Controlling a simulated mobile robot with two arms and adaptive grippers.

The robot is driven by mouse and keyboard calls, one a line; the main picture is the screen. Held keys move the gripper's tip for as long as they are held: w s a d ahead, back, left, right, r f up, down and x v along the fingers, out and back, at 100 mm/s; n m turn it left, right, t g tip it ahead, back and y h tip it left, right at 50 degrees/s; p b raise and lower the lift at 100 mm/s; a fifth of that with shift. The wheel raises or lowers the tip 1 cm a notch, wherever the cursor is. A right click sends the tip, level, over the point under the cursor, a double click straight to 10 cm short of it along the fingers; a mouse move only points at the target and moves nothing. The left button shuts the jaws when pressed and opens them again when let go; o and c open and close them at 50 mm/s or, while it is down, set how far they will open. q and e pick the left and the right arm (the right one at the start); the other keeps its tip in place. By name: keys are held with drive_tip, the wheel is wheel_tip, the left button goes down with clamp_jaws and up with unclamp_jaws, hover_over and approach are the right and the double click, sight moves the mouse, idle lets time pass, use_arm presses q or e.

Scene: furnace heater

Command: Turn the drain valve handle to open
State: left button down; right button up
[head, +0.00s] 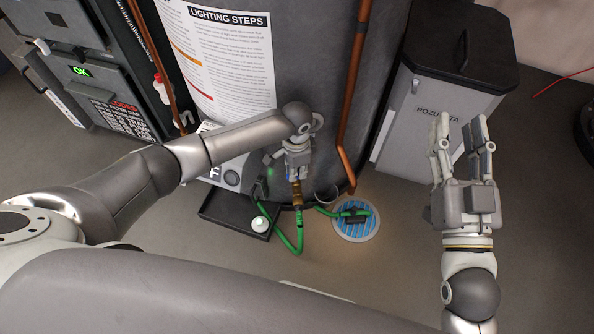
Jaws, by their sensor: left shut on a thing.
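My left arm reaches in from the left to the foot of the large grey tank (315,60). My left gripper (295,172) points down there and is shut on the drain valve handle, which it mostly hides. The brass drain valve (297,194) shows just below the gripper, with a green hose (299,232) attached. I cannot tell how far the handle is turned. My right gripper (460,125) is open and empty at the right, its fingers pointing up in the picture, in front of the grey bin and away from the valve.
The hose curves towards a round blue floor drain (370,222). A black tray (213,210) with a small white-topped item (260,224) lies left of the hose. Copper pipes (352,110) run along the tank. A grey bin (437,105) stands right. The floor between drain and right arm is clear.

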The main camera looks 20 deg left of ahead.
use_arm(q)
drive_tip(key=shift+n+p, duration=0.8)
drive_tip(key=shift+p, duration=0.05)
use_arm(e)
wheel_tip(320, 180, down, 10)
drive_tip(key=d+g+h, duration=0.1)
drive_tip(key=g+h, duration=0.1)
drive_tip(key=g, duration=0.3)
drive_tip(key=shift+s+d+r+g, duration=0.2)
drive_tip(key=shift+s+d+g, duration=0.1)
drive_tip(key=shift+g, duration=0.1)
